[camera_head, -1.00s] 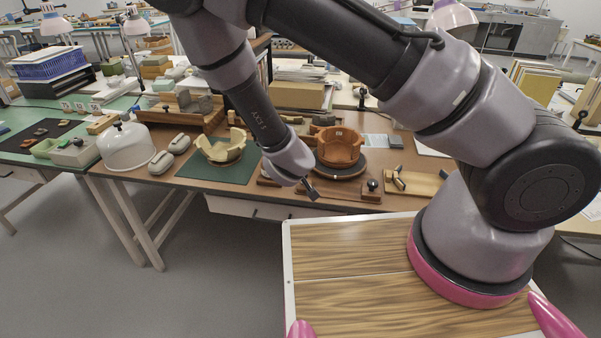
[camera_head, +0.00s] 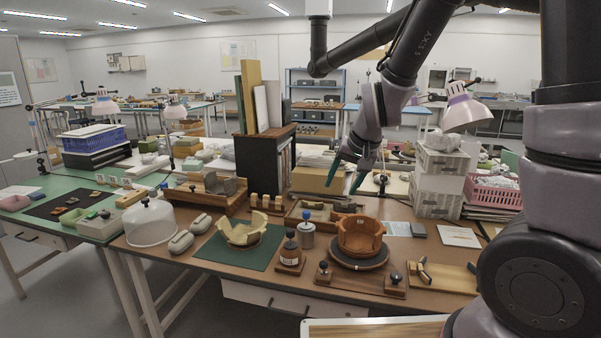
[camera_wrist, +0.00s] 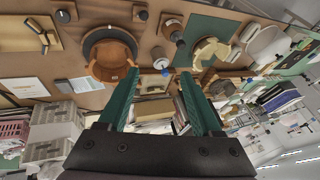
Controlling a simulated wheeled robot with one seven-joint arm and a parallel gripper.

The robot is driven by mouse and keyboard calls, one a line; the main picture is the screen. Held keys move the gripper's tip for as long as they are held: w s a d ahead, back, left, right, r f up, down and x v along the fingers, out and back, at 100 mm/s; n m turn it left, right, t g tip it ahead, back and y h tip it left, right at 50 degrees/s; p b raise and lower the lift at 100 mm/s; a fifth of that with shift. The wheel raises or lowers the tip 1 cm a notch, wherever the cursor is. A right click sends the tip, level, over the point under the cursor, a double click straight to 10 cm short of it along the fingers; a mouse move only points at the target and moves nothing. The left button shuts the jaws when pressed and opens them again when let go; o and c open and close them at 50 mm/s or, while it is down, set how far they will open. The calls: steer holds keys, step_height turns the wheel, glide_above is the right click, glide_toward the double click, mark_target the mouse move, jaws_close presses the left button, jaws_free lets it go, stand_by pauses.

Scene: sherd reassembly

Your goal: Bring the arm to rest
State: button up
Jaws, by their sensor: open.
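My gripper (camera_head: 347,173) is raised above the back of the brown workbench, with its two green fingers spread and nothing between them. It also shows in the wrist view (camera_wrist: 160,75), open and empty. Below and in front of it, a partly rebuilt orange-brown pot (camera_head: 360,236) sits on a dark round turntable (camera_head: 358,258). The pot also shows in the wrist view (camera_wrist: 110,58). A cream sherd bowl (camera_head: 242,230) rests on a green mat (camera_head: 262,258) to the left. The gripper appears apart from the pot and the bench.
A glass dome (camera_head: 150,222) stands at the bench's left. A dark bottle (camera_head: 290,250) and a grey jar (camera_head: 307,236) stand left of the pot. A tall dark shelf unit (camera_head: 258,165), stacked white boxes (camera_head: 437,180) and a lamp (camera_head: 465,110) rise behind. The space above the pot is clear.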

steer(key=s+d+r+m+t, duration=0.1)
steer(key=s+d+r, duration=0.6)
steer(key=r, duration=0.3)
steer(key=s+d+r+m+t, duration=0.1)
steer(key=s+d+r, duration=0.6)
steer(key=r, duration=0.2)
steer(key=shift+s+d+r+h, duration=0.2)
steer(key=shift+s+r+h, duration=0.2)
